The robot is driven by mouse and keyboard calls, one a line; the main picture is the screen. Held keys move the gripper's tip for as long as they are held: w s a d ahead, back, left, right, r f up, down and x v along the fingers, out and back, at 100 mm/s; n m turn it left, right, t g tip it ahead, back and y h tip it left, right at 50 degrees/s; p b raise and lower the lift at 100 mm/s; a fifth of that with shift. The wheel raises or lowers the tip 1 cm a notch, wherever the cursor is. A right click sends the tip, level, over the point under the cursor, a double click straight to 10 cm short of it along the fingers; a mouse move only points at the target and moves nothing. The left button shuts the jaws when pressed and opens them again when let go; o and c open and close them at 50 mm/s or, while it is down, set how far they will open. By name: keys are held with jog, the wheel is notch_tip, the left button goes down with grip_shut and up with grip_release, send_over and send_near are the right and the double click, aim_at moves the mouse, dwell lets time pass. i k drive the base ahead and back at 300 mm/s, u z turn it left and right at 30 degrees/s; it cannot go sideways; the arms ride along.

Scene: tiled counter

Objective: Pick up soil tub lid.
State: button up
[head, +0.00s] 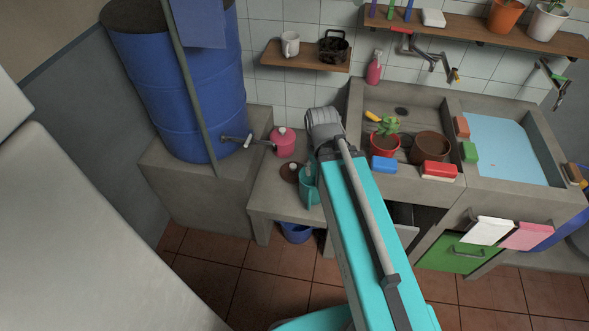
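A dark brown round disc (290,173) with a small pale knob lies on the low grey counter, left of my arm. It looks like the soil tub lid, but it is small in this view and its right side is partly covered by a teal jug-like thing (308,190). A pink pot (284,141) with a knobbed lid on it stands just behind the disc. My arm reaches up through the middle of the view, right of the disc. My gripper does not show; the arm's upper joint and link hide what lies behind them.
A blue barrel (190,85) with a tap stands on a ledge at left. The stone sink (398,100) at right holds a potted plant (385,140) and a brown pot (429,147). Sponges lie along its front. A small shelf (306,60) hangs above the counter.

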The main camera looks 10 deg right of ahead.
aim_at(289, 172)
jog(key=z, duration=0.05)
jog(key=i, duration=0.85)
jog(key=u, duration=0.1)
